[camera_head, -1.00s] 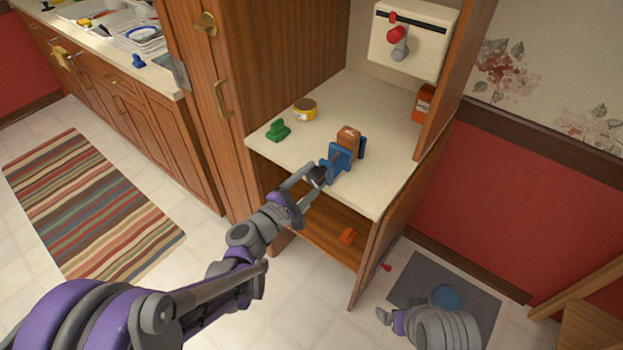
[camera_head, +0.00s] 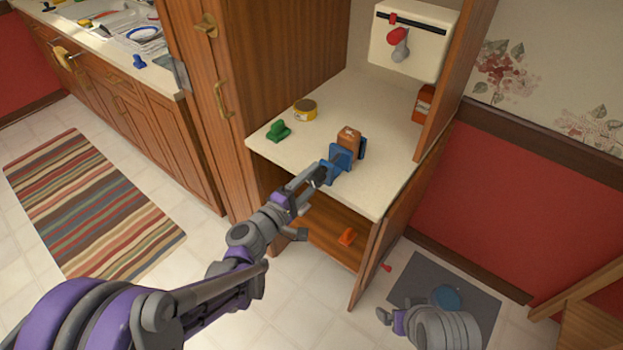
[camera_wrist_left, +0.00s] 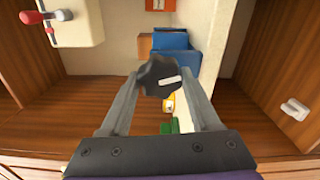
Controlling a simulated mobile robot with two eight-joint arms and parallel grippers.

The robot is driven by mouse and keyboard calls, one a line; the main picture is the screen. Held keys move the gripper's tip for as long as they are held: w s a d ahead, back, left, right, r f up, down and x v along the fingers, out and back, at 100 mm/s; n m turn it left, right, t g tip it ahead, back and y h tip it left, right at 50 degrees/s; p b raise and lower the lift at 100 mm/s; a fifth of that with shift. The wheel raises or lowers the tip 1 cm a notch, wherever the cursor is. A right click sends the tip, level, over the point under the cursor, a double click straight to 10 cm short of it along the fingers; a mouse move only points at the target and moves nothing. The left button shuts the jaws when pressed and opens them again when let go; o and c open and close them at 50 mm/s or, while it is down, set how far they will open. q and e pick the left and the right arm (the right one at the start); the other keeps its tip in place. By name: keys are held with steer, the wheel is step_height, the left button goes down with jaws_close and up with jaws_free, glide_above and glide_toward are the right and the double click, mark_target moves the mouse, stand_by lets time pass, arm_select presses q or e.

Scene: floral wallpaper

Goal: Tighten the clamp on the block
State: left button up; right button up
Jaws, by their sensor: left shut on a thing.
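The blue clamp (camera_head: 337,162) stands on the cream cabinet counter, around a brown block (camera_head: 349,138) that sits between its two blue jaws. In the left wrist view the clamp (camera_wrist_left: 172,44) lies straight ahead, and its dark lobed knob (camera_wrist_left: 153,72) with a white mark is between my two fingers. My left gripper (camera_head: 319,175) is shut on this knob at the near-left end of the clamp. The block is mostly hidden behind the clamp in the wrist view. My right gripper (camera_head: 386,316) is low at the lower right, away from the counter; its fingers are unclear.
A green object (camera_head: 278,131) and a yellow tin (camera_head: 305,109) are on the counter left of the clamp. A red box (camera_head: 424,104) stands at the back right. A cream wall box with a red lever (camera_head: 398,36) hangs above. An orange object (camera_head: 347,237) lies on the lower shelf.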

arm_select(q)
steer(key=o, duration=1.4)
steer(key=shift+c, duration=0.2)
steer(key=v, duration=1.1)
